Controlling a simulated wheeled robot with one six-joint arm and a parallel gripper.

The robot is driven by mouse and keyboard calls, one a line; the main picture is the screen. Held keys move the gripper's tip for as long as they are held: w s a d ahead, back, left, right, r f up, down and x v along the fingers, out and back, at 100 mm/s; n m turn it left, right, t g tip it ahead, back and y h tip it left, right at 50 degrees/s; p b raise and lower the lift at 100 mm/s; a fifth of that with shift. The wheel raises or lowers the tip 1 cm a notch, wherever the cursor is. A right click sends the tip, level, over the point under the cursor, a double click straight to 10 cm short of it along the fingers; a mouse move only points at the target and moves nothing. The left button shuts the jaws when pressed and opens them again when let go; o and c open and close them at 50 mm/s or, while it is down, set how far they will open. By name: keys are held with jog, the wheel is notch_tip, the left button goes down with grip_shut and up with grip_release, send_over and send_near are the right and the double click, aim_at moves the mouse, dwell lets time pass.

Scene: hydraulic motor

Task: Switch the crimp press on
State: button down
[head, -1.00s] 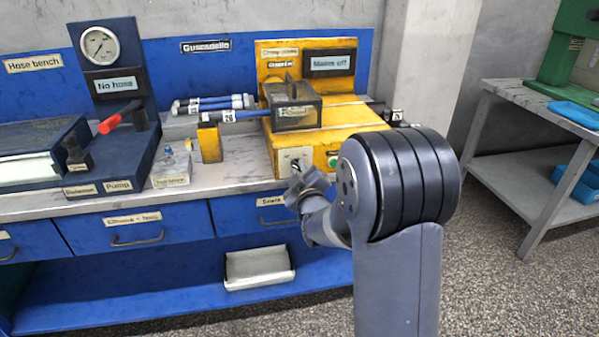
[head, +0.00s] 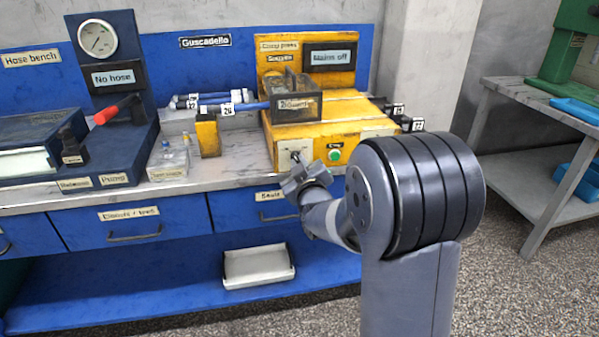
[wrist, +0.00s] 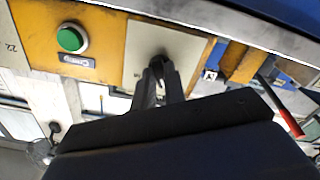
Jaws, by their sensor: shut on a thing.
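The yellow crimp press (head: 330,125) stands on the bench, and its display (head: 331,57) reads "Mains off". A pale switch plate (head: 288,147) is on the left of its front face; the plate also shows in the wrist view (wrist: 185,45). My gripper (head: 298,162) is in front of this plate. In the wrist view my gripper (wrist: 160,78) is shut on a small dark switch knob (wrist: 158,60) at the plate. The fingers hide most of the knob, so its turn position cannot be told.
A green button (head: 335,155) is right of the switch plate and also shows in the wrist view (wrist: 71,38). A clear guard box (head: 296,105) sits on the press. A yellow block (head: 208,138) and a pump with a red lever (head: 106,114) stand to the left.

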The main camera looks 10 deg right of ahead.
jog(key=m+b, duration=0.8)
jog(key=m, duration=0.3)
jog(key=shift+a+f+b, duration=0.1)
jog(key=shift+f+b, duration=0.05)
jog(key=shift+b, duration=0.2)
jog(key=shift+m+b, duration=1)
jog(key=shift+m, duration=1)
jog(key=c, duration=1.5)
grip_release()
jog(key=shift+o, duration=0.2)
